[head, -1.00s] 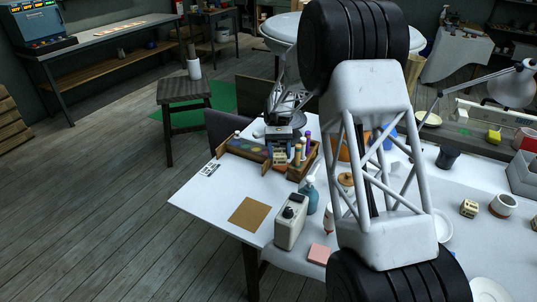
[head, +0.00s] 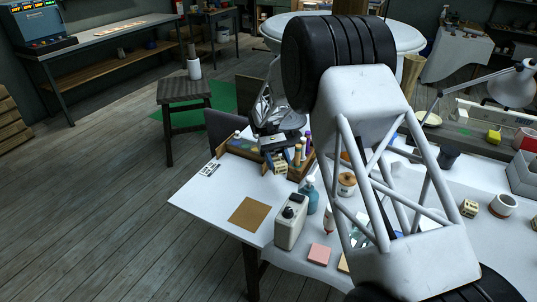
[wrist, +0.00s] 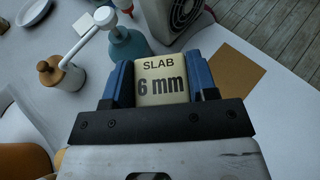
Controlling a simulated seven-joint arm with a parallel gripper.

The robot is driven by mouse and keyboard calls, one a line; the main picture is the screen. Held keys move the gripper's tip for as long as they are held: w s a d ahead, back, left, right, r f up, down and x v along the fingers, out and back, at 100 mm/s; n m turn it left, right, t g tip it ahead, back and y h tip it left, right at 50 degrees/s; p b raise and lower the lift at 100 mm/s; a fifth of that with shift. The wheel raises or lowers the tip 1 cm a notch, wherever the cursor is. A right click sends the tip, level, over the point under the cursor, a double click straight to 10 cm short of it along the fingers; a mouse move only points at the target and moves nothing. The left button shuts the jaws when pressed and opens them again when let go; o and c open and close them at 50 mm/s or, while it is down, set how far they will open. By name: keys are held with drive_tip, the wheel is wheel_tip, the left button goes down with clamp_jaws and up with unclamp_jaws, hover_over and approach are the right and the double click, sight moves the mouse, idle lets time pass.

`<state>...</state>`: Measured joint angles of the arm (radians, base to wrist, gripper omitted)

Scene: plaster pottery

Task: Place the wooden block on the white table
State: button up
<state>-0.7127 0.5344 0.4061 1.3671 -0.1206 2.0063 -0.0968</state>
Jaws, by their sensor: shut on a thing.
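The wooden block (wrist: 161,85) is cream-coloured and reads "SLAB 6 mm" in the wrist view. My gripper (wrist: 162,82) is shut on it, with a blue finger on each side. In the head view my gripper (head: 273,156) is above the back of the white table (head: 212,196), near the wooden tray of bottles, with the block (head: 281,163) small at its tip. The wrist view shows the white table (wrist: 245,115) below. I cannot tell the height of the block above it.
A wooden tray (head: 300,168) with small bottles is beside the gripper. The table's left front part is mostly clear.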

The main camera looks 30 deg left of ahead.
drive_tip(key=s+d+f+n+t, duration=0.1)
drive_tip(key=s+f+n+t, duration=0.25)
drive_tip(key=n+t, duration=0.45)
drive_tip(key=s+d+f+n+t, duration=0.1)
drive_tip(key=s+f+n+t, duration=0.3)
drive_tip(key=n+t, duration=0.45)
drive_tip(key=s+a+n+t+y, duration=0.1)
drive_tip(key=s+n+t+y, duration=0.1)
drive_tip(key=n+y, duration=0.1)
drive_tip(key=s+a+n+t+y, duration=0.2)
drive_tip(key=s+n+y, duration=0.1)
drive_tip(key=s+a+n+t+y, duration=0.1)
drive_tip(key=s+n+t+y, duration=0.1)
drive_tip(key=s+n, duration=0.1)
drive_tip(key=shift+a+f+y, duration=0.1)
drive_tip(key=shift+a+y, duration=0.2)
drive_tip(key=shift+y, duration=0.1)
drive_tip(key=shift+s+a+f+n+y, duration=0.15)
drive_tip(key=shift+s+a+n+y, duration=0.15)
drive_tip(key=shift+s+n+y, duration=0.25)
drive_tip(key=shift+s, duration=0.1)
drive_tip(key=w+a, duration=0.3)
drive_tip(key=a, duration=0.1)
drive_tip(key=w+a+f, duration=0.1)
drive_tip(key=w+a, duration=0.6)
drive_tip(key=a, duration=0.1)
drive_tip(key=shift+w+f, duration=0.25)
drive_tip(key=shift+w, duration=0.05)
drive_tip(key=shift+f, duration=0.1)
